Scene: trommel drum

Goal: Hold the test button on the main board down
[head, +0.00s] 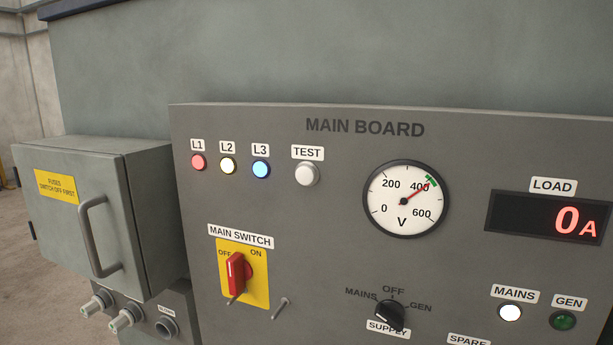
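The main board (330,220) is a grey panel that fills the lower right of the head view. The test button (307,174) is a round, pale grey button under a TEST label, in the upper left part of the board. It stands out from the panel and nothing touches it. Neither of my grippers is in view.
The red main switch (236,271) on its yellow plate and the black supply knob (390,314) stick out below. A voltmeter (405,199) reads near 400; the load display (548,217) reads 0A. A fuse box (80,220) with a handle juts out at left.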

